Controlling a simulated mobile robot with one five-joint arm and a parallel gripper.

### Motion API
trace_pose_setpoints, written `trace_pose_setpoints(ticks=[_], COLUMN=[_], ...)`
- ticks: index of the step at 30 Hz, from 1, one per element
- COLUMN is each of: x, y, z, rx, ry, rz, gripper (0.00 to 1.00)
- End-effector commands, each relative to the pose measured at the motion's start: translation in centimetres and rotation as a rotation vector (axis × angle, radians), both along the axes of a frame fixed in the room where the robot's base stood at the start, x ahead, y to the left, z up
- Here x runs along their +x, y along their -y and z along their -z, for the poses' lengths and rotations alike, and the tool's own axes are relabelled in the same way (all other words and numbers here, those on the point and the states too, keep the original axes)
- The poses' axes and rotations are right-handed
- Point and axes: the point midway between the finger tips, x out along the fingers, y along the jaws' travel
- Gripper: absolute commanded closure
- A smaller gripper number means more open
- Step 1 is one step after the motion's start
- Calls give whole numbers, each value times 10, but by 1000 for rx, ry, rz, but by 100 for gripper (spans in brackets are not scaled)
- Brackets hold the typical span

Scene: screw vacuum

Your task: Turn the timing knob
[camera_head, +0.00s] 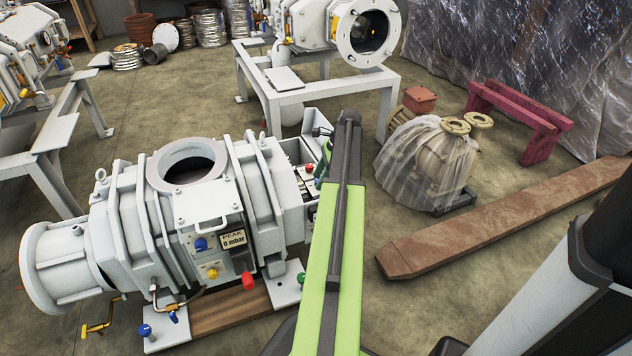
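A pale grey screw vacuum pump (115,235) lies on wooden blocks on the floor at left centre. Its front has a "PEAK 0 mbar" display (233,239), a blue knob (201,244), a yellow knob (212,273) and a red knob (248,281). A small red part (309,168) shows in the open section at the pump's right end. No label tells me which one is the timing knob. My green arm reaches up the middle, its far end beside the pump's right end. My gripper is mostly hidden by the arm; its fingers cannot be made out.
A second pump (362,28) stands on a grey metal frame (290,95) behind. A plastic-wrapped machine (425,165), a brown beam (500,222) and a dark red trestle (515,115) lie to the right. More equipment stands at far left. Bare concrete floor lies between them.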

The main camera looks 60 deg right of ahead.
Motion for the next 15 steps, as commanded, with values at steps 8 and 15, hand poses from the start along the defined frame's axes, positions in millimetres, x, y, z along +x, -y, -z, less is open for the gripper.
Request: trace_pose_setpoints(ticks=[8,15], x=[-1,-9], y=[0,7], z=[-4,-36], rx=[1,1], ry=[-1,-1], rz=[1,1], gripper=[50,50])
